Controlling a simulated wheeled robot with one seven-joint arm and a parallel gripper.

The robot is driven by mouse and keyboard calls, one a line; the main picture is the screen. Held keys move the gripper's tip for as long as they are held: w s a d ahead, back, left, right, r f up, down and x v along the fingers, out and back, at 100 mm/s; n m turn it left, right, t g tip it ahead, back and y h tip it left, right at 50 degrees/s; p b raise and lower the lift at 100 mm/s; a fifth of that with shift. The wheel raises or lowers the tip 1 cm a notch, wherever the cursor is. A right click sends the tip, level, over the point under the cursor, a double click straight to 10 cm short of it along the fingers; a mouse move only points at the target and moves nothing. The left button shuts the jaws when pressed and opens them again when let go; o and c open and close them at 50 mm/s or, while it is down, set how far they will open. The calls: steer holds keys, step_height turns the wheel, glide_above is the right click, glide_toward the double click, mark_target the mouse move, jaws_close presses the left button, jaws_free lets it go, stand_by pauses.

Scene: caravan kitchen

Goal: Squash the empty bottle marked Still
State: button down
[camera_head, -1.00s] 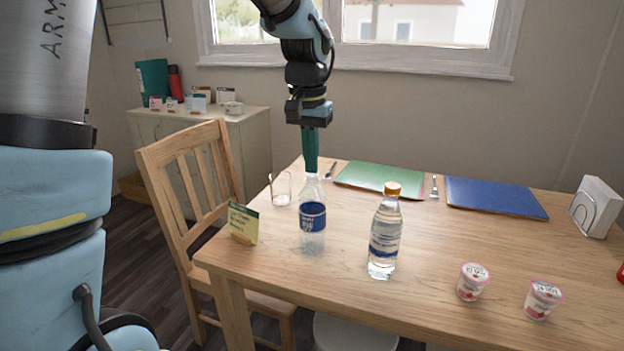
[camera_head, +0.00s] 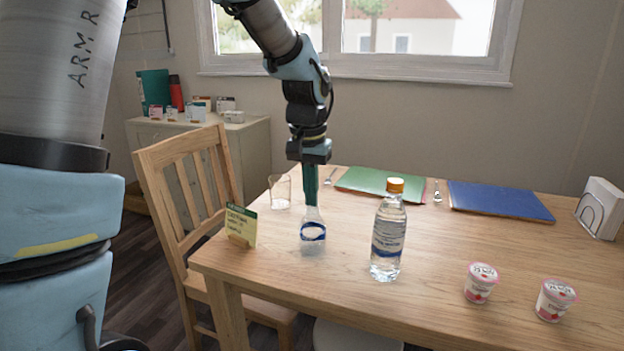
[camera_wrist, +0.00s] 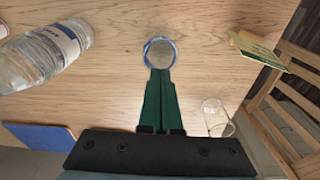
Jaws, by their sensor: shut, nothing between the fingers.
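The capless clear bottle with a blue label (camera_head: 313,232) stands on the table below my gripper (camera_head: 311,203). It is much shorter than the full bottle, and its label is squeezed into a narrow band. My gripper is shut, pointing straight down, with its tips at the bottle's top. In the wrist view the shut green fingers (camera_wrist: 160,75) reach the round bottle outline (camera_wrist: 160,52). A second bottle (camera_head: 388,235) with an orange cap and water inside stands upright to the right. It also shows in the wrist view (camera_wrist: 45,55). The label wording is too small to read.
A small card (camera_head: 241,225) stands left of the short bottle, and a drinking glass (camera_head: 280,192) stands behind it. Two yogurt cups (camera_head: 480,283), green and blue mats (camera_head: 500,200) and a napkin holder (camera_head: 601,208) are on the table. A wooden chair (camera_head: 185,180) is at the left.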

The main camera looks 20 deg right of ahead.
steer(key=shift+s+a+r+p, duration=0.3)
steer(key=shift+s+a, duration=0.25)
steer(key=shift+s+a+r+p, duration=0.25)
steer(key=shift+s+a, duration=0.25)
steer(key=shift+r, duration=0.1)
step_height(320, 180, up, 11)
steer(key=shift+s+a+f, duration=0.2)
steer(key=shift+s+a, duration=0.2)
